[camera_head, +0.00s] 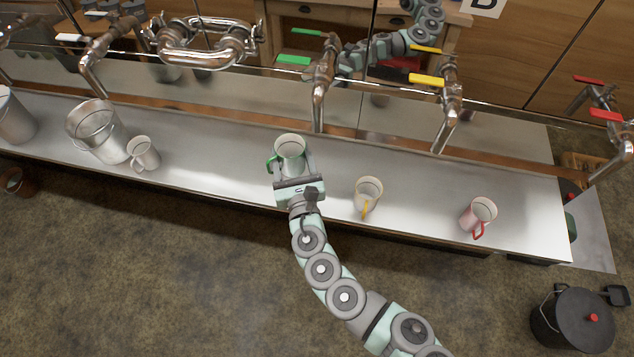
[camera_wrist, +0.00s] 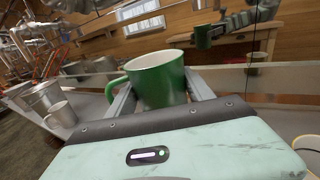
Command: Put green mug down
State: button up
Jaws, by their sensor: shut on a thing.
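The green mug (camera_head: 290,149) is upright between the fingers of my gripper (camera_head: 291,163), over the middle of the steel counter (camera_head: 230,160). In the wrist view the green mug (camera_wrist: 157,80) has a white inside, and its handle points left. My gripper (camera_wrist: 160,95) is shut on its body, one finger on each side. I cannot tell whether the mug's base touches the counter. The tap with the green lever (camera_head: 322,85) stands just behind and to the right of the mug.
A white mug (camera_head: 143,154) and metal buckets (camera_head: 95,132) stand on the left. A yellow-handled mug (camera_head: 367,194) and a red-handled mug (camera_head: 478,215) stand on the right. Taps with yellow (camera_head: 447,105) and red levers line the back. Clear counter lies left of my gripper.

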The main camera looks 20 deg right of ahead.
jog(key=d+r+p, duration=0.2)
jog(key=d+r, duration=0.4)
jog(key=d, duration=0.1)
jog(key=shift+m+h, duration=0.3)
jog(key=shift+h, duration=0.1)
jog(key=f+b, duration=0.3)
jog(key=f, duration=0.2)
jog(key=f+b, duration=0.2)
jog(key=f, duration=0.3)
jog(key=s+f+b, duration=0.1)
jog(key=f+b, duration=0.2)
jog(key=f, duration=0.3)
jog(key=shift+a+b, duration=0.15)
jog(key=shift+b, duration=0.15)
jog(key=shift+w+a+f+b, duration=0.15)
jog(key=shift+f+b, duration=1.05)
jog(key=shift+f, duration=0.7)
jog(key=shift+f, duration=0.15)
jog(key=o, duration=1.5)
